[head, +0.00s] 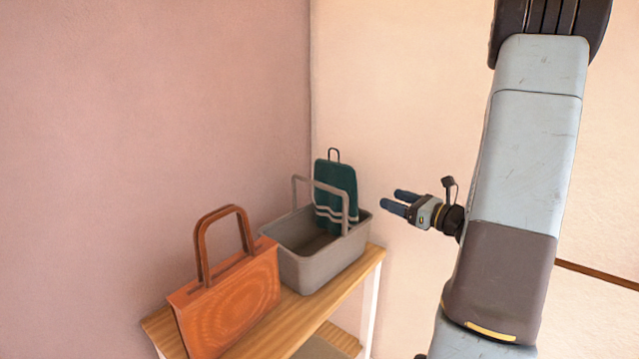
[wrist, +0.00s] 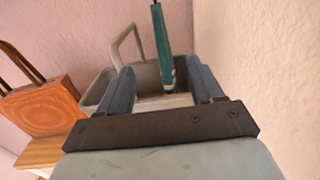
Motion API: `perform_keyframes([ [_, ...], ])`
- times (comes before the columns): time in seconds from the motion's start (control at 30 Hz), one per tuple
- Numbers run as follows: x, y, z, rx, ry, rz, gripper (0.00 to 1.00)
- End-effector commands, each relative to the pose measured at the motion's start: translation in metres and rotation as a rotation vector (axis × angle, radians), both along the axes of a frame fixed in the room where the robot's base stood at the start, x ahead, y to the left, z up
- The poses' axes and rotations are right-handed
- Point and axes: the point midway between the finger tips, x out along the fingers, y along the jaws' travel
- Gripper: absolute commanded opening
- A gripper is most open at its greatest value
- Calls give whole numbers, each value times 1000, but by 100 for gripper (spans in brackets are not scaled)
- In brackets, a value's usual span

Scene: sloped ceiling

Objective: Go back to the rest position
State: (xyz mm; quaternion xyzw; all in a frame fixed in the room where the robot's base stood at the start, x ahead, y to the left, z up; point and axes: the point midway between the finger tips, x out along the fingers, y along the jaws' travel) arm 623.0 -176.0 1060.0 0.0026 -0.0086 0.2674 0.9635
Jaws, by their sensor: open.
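My gripper (head: 399,202) is open and empty, held in the air to the right of the grey basket. Its two blue fingers point left in the head view. In the wrist view the gripper (wrist: 160,92) has its fingers spread, with the basket beyond them. My arm rises along the right side of the head view. No marker of a rest position shows.
A wooden shelf (head: 333,305) stands in the corner. It bears an orange bag (head: 228,300) and a grey basket (head: 310,270) with a raised handle. A dark green striped cloth-like item (head: 336,190) with a hook stands upright at the basket. Walls are close behind.

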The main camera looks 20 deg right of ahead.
Motion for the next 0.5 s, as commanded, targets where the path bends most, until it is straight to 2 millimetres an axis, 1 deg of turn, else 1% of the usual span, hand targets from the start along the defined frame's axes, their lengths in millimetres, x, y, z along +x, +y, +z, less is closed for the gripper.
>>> perform_keyframes([
  [0.07, 0, 2, 1, -5, -1, 7, 66],
  [0.17, -2, 17, 6, -43, -2, 53, 66],
  [0.27, -8, 46, 17, -126, -7, 152, 66],
  [0.33, -16, 73, 24, -209, -12, 245, 66],
  [0.4, -27, 100, 31, -303, -20, 343, 66],
  [0.5, -46, 132, 38, -441, -37, 479, 66],
])
